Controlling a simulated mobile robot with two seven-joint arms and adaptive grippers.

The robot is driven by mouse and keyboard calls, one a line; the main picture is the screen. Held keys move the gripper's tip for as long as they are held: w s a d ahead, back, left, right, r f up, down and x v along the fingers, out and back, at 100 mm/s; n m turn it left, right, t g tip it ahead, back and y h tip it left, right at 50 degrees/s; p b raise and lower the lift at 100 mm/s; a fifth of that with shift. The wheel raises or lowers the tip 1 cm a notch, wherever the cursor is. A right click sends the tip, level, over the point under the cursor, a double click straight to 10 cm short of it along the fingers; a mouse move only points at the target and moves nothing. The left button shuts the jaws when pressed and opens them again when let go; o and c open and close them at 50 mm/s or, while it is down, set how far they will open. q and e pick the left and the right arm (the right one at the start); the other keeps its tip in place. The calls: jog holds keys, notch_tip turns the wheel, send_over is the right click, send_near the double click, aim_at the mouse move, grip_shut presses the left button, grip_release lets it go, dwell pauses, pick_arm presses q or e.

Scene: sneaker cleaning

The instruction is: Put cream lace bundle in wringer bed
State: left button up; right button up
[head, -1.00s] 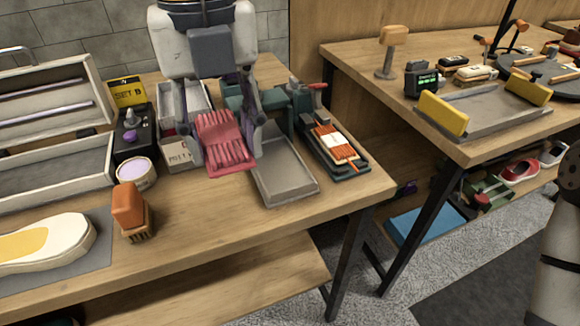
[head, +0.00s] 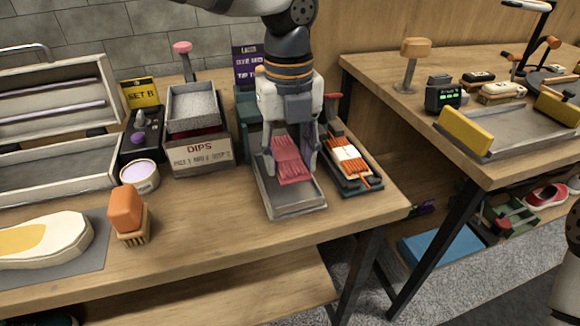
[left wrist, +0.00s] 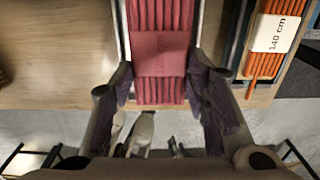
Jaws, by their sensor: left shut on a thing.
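A pinkish-red lace bundle (head: 291,160) with a band of the same colour hangs between the fingers of my left gripper (head: 290,168). It also shows in the left wrist view (left wrist: 160,50). No cream bundle shows. The bundle is over the grey metal tray (head: 297,209) that looks like the wringer bed. I cannot tell whether it touches the tray floor. The teal wringer body (head: 246,108) stands behind, partly hidden by my left arm. My right gripper is not in view.
An orange lace bundle (head: 348,160) with a "140 cm" label lies in a dark green holder close to the right. A dips box (head: 200,157) stands to the left. An orange brush (head: 127,210) and a sneaker sole (head: 40,242) are at front left.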

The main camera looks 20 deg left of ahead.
aim_at(289, 161)
pick_arm(q)
jog(key=shift+s+f, duration=0.1)
jog(key=shift+f, duration=1.3)
jog(key=o, duration=1.1)
jog(key=shift+f, duration=0.15)
notch_tip(289, 161, up, 12)
jog(key=shift+r, duration=0.2)
